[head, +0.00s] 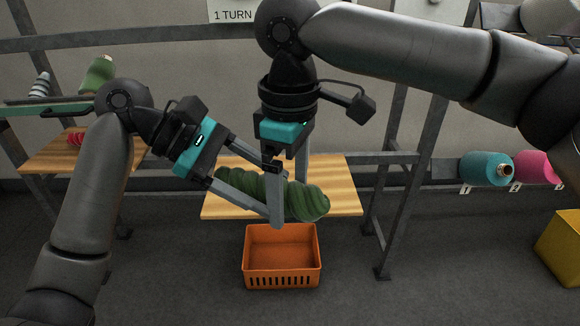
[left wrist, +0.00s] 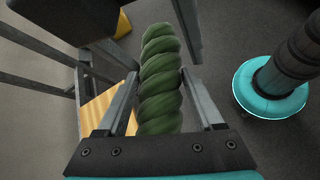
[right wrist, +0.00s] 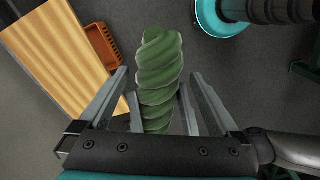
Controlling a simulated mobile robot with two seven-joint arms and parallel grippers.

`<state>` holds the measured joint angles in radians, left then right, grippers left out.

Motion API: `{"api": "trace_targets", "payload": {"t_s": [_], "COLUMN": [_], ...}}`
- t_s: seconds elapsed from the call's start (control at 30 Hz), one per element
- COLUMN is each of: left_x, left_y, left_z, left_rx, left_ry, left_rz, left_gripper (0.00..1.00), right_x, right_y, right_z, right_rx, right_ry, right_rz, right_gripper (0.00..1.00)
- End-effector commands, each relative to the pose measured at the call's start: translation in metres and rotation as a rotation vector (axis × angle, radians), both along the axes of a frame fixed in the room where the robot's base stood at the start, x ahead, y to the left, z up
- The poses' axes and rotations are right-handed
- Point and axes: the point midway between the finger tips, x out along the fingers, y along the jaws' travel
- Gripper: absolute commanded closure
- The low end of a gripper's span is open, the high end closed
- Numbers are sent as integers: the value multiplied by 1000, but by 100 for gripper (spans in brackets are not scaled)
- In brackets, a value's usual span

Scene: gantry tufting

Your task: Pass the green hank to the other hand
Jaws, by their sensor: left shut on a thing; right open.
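The green hank (head: 309,202) is a thick twisted roll, held in the air in front of the wooden bench top in the head view. My left gripper (head: 268,190) comes from the left and is shut on the hank, which lies between its fingers in the left wrist view (left wrist: 160,85). My right gripper (head: 280,215) points down from above and is open, with its fingers on either side of the hank. In the right wrist view the hank (right wrist: 160,65) sits between the open fingers, and left gripper fingers show beside it.
A wooden bench top (head: 340,190) is behind the grippers. An orange basket (head: 282,278) stands below them. Teal (head: 485,168) and pink (head: 538,167) cones sit on a rail at right, with a yellow bin (head: 562,245) below. Grey frame posts (head: 405,210) stand at right of the bench.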

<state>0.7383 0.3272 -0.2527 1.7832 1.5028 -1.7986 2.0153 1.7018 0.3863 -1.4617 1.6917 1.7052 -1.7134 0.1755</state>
Motion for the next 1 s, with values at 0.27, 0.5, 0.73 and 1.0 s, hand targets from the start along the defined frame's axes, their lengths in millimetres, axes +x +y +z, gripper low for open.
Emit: {"api": "trace_targets", "payload": {"t_s": [0.27,0.5,0.73,1.0], "left_x": [0,0,-1,-2], "left_y": [0,0,0,0], "left_z": [0,0,0,0], "left_rx": [-1,0,0,1], "left_ry": [-1,-1,1,3], "left_rz": [0,-1,-3,-7], "left_gripper": [90,90,91,91], "right_x": [0,0,1,2], "right_y": [0,0,-1,-2], "right_z": [-4,-3,-3,-3], "right_rx": [-1,0,-1,-3], "right_ry": [0,0,-3,-5], "right_rz": [-1,-1,-4,-7], "right_gripper": [2,22,48,78]}}
